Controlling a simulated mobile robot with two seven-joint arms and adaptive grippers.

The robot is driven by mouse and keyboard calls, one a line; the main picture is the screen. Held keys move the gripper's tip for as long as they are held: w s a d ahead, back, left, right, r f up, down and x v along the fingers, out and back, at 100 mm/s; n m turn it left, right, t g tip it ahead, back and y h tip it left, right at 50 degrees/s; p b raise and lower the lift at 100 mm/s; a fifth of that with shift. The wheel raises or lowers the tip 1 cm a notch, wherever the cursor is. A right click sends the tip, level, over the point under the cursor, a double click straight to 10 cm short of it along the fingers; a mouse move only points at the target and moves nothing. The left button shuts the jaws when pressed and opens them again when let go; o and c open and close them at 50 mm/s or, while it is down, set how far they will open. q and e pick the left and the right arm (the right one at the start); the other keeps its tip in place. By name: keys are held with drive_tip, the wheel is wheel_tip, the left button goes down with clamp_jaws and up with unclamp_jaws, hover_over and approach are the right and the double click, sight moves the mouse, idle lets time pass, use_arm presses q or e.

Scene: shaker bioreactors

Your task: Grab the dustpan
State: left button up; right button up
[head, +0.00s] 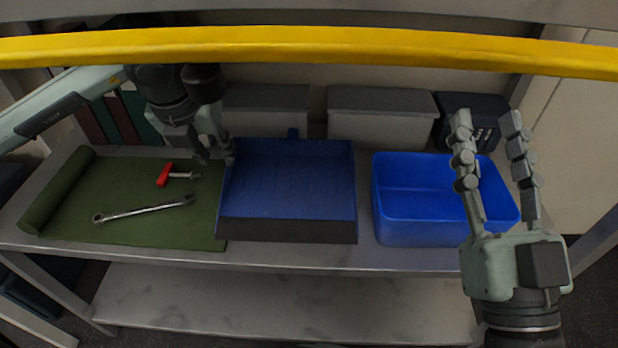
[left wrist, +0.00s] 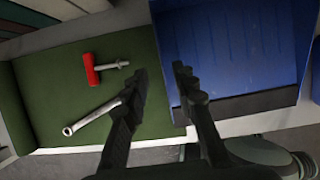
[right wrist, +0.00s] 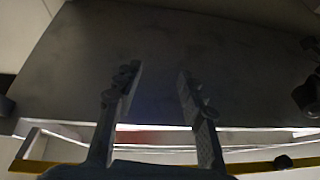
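The blue dustpan (head: 290,185) lies on the metal table with its dark front lip toward me and a short handle stub at the back. It also shows in the left wrist view (left wrist: 235,50). My left gripper (head: 217,155) is at the dustpan's left side wall, near its back corner. In the left wrist view my left gripper (left wrist: 160,75) is open, with one finger over the green mat and the other over the dustpan, the side wall lying between them. Contact cannot be told. My right gripper (head: 488,120) is raised, open and empty, in front of the blue bin.
A green mat (head: 140,225) holds a red-handled tool (head: 166,175) and a wrench (head: 145,209). A blue bin (head: 415,232) stands right of the dustpan. Grey-lidded boxes (head: 380,125) line the back. A yellow bar (head: 300,45) crosses above the table.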

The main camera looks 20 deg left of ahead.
sight(226, 169)
use_arm(q)
drive_tip(key=b+x, duration=0.1)
drive_tip(key=x, duration=0.5)
drive_tip(key=shift+f, duration=0.4)
drive_tip(key=shift+w+f, duration=0.15)
drive_tip(key=shift+f, duration=0.05)
drive_tip(key=c, duration=0.6)
clamp_jaws()
use_arm(e)
drive_tip(key=shift+s+d+r+t+y, duration=0.15)
drive_tip(key=shift+s+d+r+t, duration=0.1)
drive_tip(key=shift+r+t, duration=0.2)
drive_tip(key=shift+s+d+r+t+y, duration=0.15)
drive_tip(key=shift+s+r+t, duration=0.15)
drive_tip(key=shift+r, duration=0.25)
